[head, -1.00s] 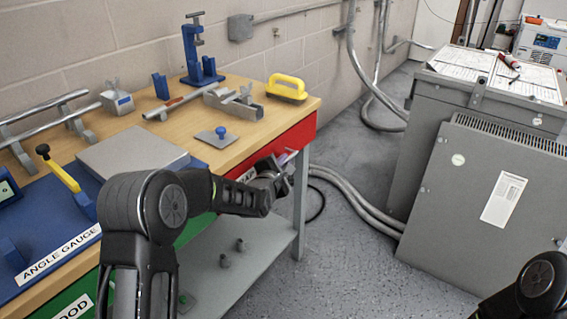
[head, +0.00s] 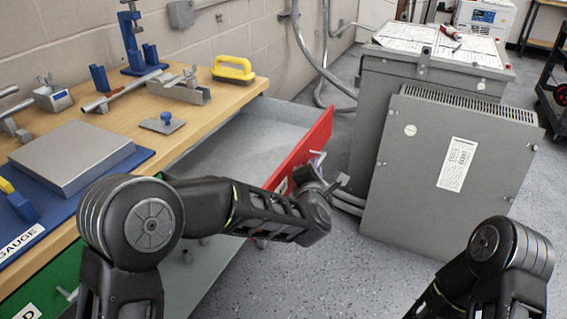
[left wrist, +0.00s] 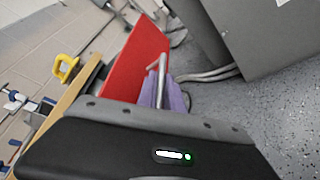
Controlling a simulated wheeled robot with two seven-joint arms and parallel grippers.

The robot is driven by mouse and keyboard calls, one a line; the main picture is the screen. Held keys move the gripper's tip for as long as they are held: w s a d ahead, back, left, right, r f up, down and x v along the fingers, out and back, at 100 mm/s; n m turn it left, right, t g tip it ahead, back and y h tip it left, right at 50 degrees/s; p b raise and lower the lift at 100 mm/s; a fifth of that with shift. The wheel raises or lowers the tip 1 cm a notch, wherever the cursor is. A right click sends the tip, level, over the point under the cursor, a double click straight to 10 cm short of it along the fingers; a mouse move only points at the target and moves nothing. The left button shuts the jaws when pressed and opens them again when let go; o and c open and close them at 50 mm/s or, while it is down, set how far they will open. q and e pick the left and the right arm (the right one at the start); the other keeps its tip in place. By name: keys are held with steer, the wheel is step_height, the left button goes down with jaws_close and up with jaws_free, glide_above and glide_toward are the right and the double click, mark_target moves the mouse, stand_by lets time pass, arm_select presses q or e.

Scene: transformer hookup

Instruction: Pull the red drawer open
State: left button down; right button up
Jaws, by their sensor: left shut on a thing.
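The red drawer (head: 308,143) is pulled out from the workbench, and its grey inside shows behind the red front. It looks empty where I can see in. My left gripper (head: 322,172) is at the outer face of the red front, shut on the drawer's handle; my arm hides part of the front. In the left wrist view the red front (left wrist: 135,62) stands beside the silver bar handle (left wrist: 161,72), with the purple fingers (left wrist: 172,95) around it. My right arm shows at the lower right, but its gripper is out of view.
The wooden bench top (head: 215,112) holds a yellow-handled brush (head: 233,70), a blue clamp (head: 132,45) and a grey plate (head: 72,155). A grey transformer cabinet (head: 455,150) stands right of the drawer, with floor conduits between. Speckled floor in front is clear.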

arm_select(q)
steer(key=d, duration=0.1)
steer(key=s+d, duration=0.1)
steer(key=d, duration=0.1)
steer(key=s+d, duration=0.1)
steer(key=d, duration=0.1)
steer(key=shift+d+f, duration=0.1)
steer(key=c, duration=1.5)
jaws_free()
steer(key=v, duration=0.8)
steer(key=shift+w, duration=0.1)
